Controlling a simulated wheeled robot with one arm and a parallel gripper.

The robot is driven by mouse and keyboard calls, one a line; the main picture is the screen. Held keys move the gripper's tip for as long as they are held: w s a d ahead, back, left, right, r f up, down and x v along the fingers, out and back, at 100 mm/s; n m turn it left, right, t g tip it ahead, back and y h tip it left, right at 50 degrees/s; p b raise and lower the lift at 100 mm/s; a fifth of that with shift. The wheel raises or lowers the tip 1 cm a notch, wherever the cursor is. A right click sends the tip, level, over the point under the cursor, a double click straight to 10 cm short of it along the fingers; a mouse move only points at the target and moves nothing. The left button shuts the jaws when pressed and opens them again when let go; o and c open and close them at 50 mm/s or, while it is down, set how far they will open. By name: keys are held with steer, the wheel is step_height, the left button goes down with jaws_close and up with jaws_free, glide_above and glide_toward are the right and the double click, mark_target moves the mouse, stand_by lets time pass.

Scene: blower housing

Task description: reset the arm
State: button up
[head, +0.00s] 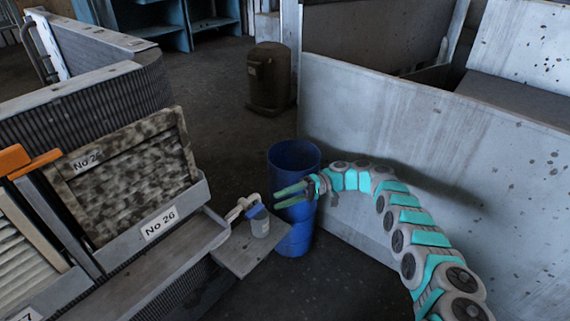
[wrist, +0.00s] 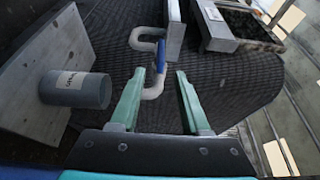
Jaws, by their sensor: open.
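My arm (head: 415,225), grey with teal segments, curves from the lower right up and over toward the middle of the head view. My gripper (head: 276,199) at its end points left, with its two green fingers apart and nothing between them. In the wrist view my gripper (wrist: 160,75) is also open, the fingers pointing up the picture. Beyond the fingertips is a white bent pipe with a blue part (wrist: 161,55). From this view I cannot tell how far it is from the fingers.
A labelled grey can (head: 260,225) stands on a small grey shelf (head: 237,257) below left of my gripper. A blue barrel (head: 293,242) stands behind my gripper. A panel marked No 26 (head: 130,180) is at left. A grey wall (head: 400,140) runs behind my arm.

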steer(key=shift+f, duration=0.1)
steer(key=s+d+r+m+t+h, duration=0.35)
steer(key=d+m+h, duration=0.35)
steer(key=d+h, duration=0.25)
steer(key=s+d+r+m+t+h, duration=0.1)
steer(key=s+d+r+t+h, duration=0.3)
steer(key=s+r, duration=0.65)
steer(key=s+d+n+h, duration=0.1)
steer(key=s+d, duration=0.1)
steer(key=s, duration=1.2)
steer(key=s+d+r+n+h, duration=0.1)
steer(key=s, duration=1.3)
steer(key=shift+s+d+r, duration=0.15)
steer(key=shift+d, duration=0.2)
